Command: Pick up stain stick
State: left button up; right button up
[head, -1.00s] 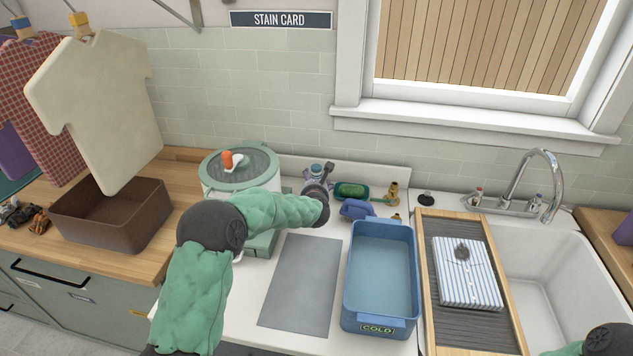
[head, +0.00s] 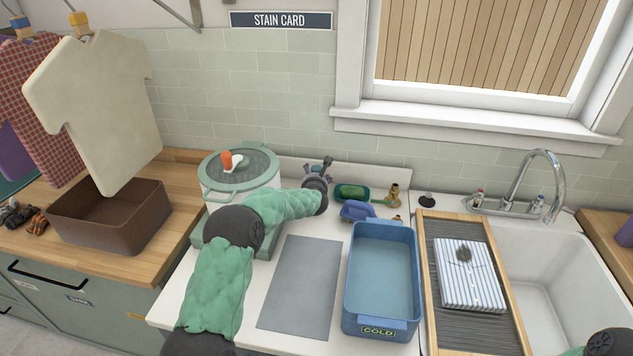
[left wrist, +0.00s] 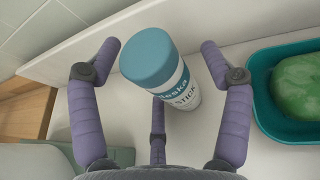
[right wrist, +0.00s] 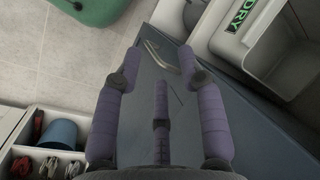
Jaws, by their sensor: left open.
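The stain stick (left wrist: 172,75) is a white cylinder with a teal cap and "STICK" on its label. In the left wrist view it stands on the white counter between the spread fingers of my left gripper (left wrist: 160,65), which is open around it. I cannot tell whether any finger touches it. In the head view my left gripper (head: 318,172) is at the back of the counter, and the stick is mostly hidden by it. My right gripper (right wrist: 158,70) shows only in its own wrist view; its fingers are apart with nothing between them.
A green soap in a teal dish (head: 350,193) is just right of my left gripper. A lidded pot (head: 240,172) stands to its left. In front are a grey mat (head: 302,285), a blue basin (head: 381,280) and a blue brush-like object (head: 357,210).

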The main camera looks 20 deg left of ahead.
pick_arm(q)
jog(key=shift+c, duration=0.3)
jog(key=c, duration=1.2)
jog(key=shift+r, duration=0.1)
jog(key=shift+c, duration=0.2)
